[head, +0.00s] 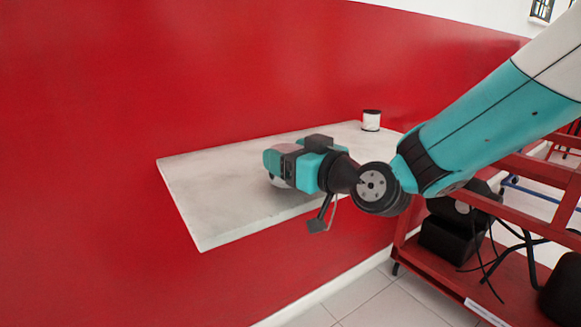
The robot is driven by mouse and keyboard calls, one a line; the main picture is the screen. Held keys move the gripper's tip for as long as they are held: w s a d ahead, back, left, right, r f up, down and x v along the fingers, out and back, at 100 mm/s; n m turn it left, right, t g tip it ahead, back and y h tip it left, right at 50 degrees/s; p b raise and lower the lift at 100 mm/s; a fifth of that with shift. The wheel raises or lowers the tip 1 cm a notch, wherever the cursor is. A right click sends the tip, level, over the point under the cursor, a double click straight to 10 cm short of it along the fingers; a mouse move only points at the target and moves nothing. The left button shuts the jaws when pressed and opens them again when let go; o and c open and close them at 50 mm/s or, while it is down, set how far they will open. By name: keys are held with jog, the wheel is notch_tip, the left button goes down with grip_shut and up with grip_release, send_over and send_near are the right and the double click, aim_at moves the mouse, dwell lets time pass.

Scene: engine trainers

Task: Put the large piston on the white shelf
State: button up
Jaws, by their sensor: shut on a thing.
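The white shelf (215,220) is a pale slab fixed along the red wall, in the middle of the head view. My gripper (275,170) is over the shelf's middle, reaching in from the right. It is shut on a greyish metal piece, seemingly the large piston (278,182), of which only a small part shows below the teal jaws. The gripper hides most of it. I cannot tell whether it touches the shelf top or hangs just above it.
A small white cylinder with a dark top (371,121) stands at the shelf's far right end. The shelf's left part is bare. A red metal frame (540,172) with black parts and cables stands at right, on a tiled floor (370,300).

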jog(key=shift+f, duration=0.55)
jog(key=shift+f, duration=0.1)
jog(key=shift+f+b, duration=0.15)
jog(key=shift+b, duration=0.15)
jog(key=o, duration=1.1)
